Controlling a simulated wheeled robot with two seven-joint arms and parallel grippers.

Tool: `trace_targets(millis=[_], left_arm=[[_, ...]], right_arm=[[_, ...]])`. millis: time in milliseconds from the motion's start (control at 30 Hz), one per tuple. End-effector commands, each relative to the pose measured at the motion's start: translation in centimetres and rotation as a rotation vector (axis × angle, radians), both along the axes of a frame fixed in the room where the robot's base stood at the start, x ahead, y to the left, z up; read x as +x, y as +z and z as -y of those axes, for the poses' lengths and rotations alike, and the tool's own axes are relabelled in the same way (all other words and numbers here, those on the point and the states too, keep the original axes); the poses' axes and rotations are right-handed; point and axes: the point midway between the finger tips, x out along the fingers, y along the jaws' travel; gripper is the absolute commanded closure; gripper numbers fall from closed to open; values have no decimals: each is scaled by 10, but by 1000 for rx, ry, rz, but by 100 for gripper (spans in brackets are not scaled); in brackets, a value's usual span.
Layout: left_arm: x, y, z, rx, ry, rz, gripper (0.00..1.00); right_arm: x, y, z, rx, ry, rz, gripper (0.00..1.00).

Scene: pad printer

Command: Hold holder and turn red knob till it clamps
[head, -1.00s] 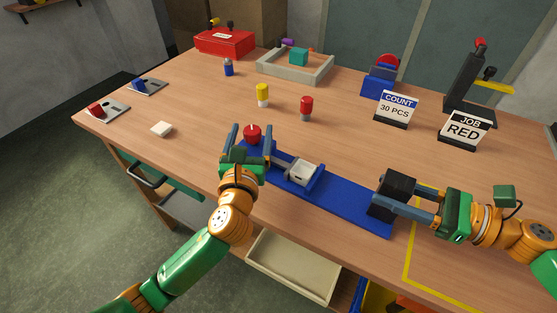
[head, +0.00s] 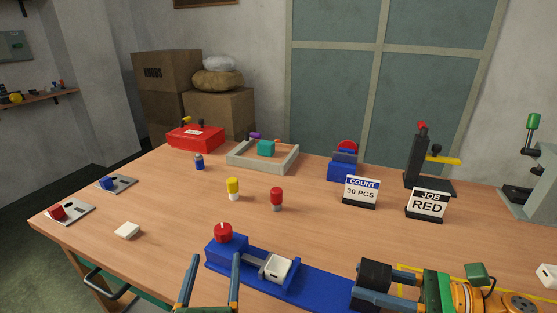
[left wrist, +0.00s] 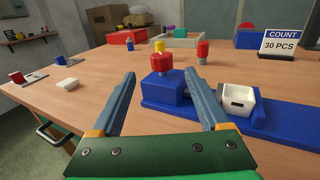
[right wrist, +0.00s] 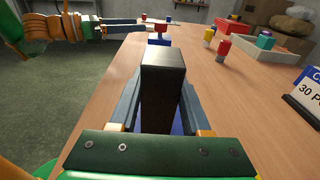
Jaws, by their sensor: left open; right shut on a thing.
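The blue holder (head: 322,286) lies along the front of the table. A red knob (head: 223,232) with a pale mark on top stands on its raised left block. A white hollow piece (head: 278,267) sits in the holder to the right of a grey rod (head: 253,260). In the left wrist view the knob (left wrist: 161,64) is beyond my fingertips. My left gripper (head: 211,259) is open and empty, in front of the knob and apart from it. My right gripper (right wrist: 161,82) is shut on the black block (right wrist: 160,85) at the holder's right end.
A yellow-topped piece (head: 233,189) and a red-topped piece (head: 277,199) stand behind the holder. Signs reading COUNT (head: 361,191) and JOB RED (head: 427,204) stand behind right. A white block (head: 127,231) lies left. The table between is clear.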

Motion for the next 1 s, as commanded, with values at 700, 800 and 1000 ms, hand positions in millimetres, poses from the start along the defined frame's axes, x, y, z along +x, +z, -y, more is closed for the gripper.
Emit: trace_targets(millis=[700, 800, 1000], left_arm=[[0, 0, 0, 0, 0, 0, 21], [0, 0, 0, 0, 0, 0, 21], [0, 0, 0, 0, 0, 0, 21]], right_arm=[[-5, 0, 16, -4, -4, -5, 18], [-15, 1, 43, -7, -7, -9, 18], [-34, 8, 91, -5, -4, -6, 18]])
